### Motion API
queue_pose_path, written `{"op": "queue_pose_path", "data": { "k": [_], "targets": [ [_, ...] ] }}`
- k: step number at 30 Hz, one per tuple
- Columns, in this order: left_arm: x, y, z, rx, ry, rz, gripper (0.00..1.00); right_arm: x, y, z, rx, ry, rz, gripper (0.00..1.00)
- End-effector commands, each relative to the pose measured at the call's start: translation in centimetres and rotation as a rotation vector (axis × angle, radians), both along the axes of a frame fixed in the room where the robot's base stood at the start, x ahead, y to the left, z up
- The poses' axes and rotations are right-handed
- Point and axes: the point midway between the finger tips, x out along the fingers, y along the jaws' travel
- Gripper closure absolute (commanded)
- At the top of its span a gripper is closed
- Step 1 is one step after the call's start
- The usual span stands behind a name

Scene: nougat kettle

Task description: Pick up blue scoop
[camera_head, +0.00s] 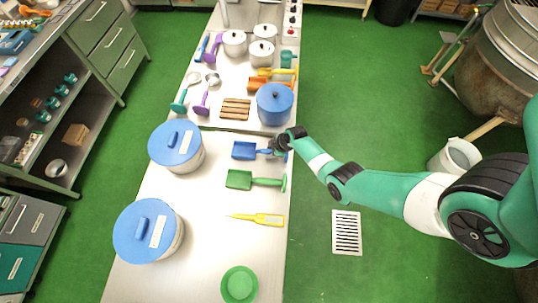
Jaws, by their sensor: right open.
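The blue scoop (243,151) lies on the metal table, its pan to the left and its handle to the right. My right gripper (277,147) is at the handle end of the scoop, with its arm coming in from the right. The gripper is open. It covers part of the handle, and I cannot tell whether the fingers touch it. My left gripper is not in view.
A green scoop (238,180) and a yellow tool (258,219) lie nearer on the table. A blue lidded pot (275,107) stands just behind my right gripper. Two large blue-lidded containers (177,145) (147,231) stand at the left edge. A green bowl (239,285) is at the front.

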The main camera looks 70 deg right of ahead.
Motion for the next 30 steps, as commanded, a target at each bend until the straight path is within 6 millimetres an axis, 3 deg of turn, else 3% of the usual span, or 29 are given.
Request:
{"op": "queue_pose_path", "data": {
  "k": [1,8,16,30],
  "targets": [
    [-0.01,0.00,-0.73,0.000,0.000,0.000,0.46,0.30,-0.06,-0.72,-0.001,-0.001,0.001,0.54],
    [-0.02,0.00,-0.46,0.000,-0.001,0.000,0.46,0.38,-0.05,-0.55,-0.001,-0.001,0.000,0.54],
    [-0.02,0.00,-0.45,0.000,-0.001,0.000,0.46,0.35,-0.06,-0.55,-0.001,-0.001,0.000,0.99],
    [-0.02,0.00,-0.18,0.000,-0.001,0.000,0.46,0.37,-0.09,-0.20,-0.001,-0.003,0.000,1.00]
  ]
}}
